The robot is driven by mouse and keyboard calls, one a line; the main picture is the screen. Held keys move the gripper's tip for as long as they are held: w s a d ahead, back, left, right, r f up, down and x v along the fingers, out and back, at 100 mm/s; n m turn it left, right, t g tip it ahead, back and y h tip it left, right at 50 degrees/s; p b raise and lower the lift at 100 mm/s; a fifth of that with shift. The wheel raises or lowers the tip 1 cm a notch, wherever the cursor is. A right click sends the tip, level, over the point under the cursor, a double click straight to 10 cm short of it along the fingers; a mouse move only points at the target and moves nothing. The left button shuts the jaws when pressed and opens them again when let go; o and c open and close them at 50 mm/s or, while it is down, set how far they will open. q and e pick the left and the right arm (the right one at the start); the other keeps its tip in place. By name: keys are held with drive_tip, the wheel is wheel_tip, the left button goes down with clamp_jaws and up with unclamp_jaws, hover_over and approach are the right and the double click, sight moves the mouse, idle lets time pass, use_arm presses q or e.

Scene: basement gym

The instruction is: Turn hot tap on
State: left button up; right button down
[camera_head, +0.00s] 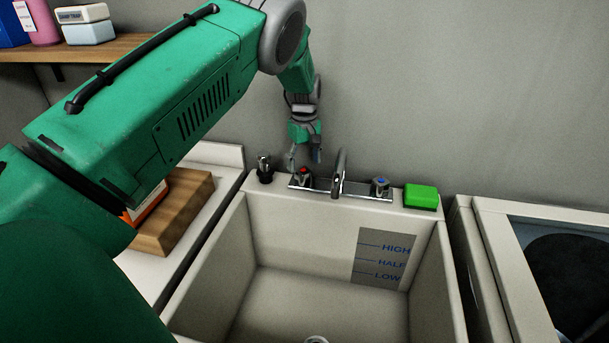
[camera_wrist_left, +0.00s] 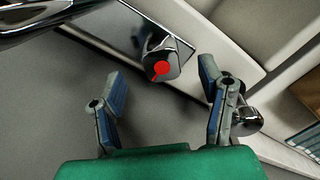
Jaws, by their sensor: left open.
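The hot tap (camera_head: 304,175) is a chrome knob with a red top at the left end of the chrome faucet plate on the sink's back ledge. The cold tap (camera_head: 380,186) with a blue top is at the right end, and the spout (camera_head: 340,172) is between them. My left gripper (camera_head: 305,162) is just above and behind the hot tap, pointing down. In the left wrist view, its open fingers (camera_wrist_left: 160,92) are spread, with the red-topped hot tap (camera_wrist_left: 162,66) ahead between their tips, apart from both. My right gripper is not in view.
A dark and chrome fitting (camera_head: 264,168) stands left of the hot tap, and in the wrist view it shows behind the right finger (camera_wrist_left: 246,120). A green sponge-like block (camera_head: 421,196) is at the right. The empty sink (camera_head: 300,285) is below. A wooden box (camera_head: 172,212) is at the left.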

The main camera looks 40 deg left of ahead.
sight(305, 171)
use_arm(q)
drive_tip(key=f, duration=0.4)
drive_tip(key=shift+d, duration=0.2)
drive_tip(key=shift+a+f, duration=0.1)
drive_tip(key=shift+f, duration=0.35)
drive_tip(key=shift+a+f, duration=0.2)
drive_tip(key=shift+d+r, duration=0.1)
drive_tip(key=c, duration=1.2)
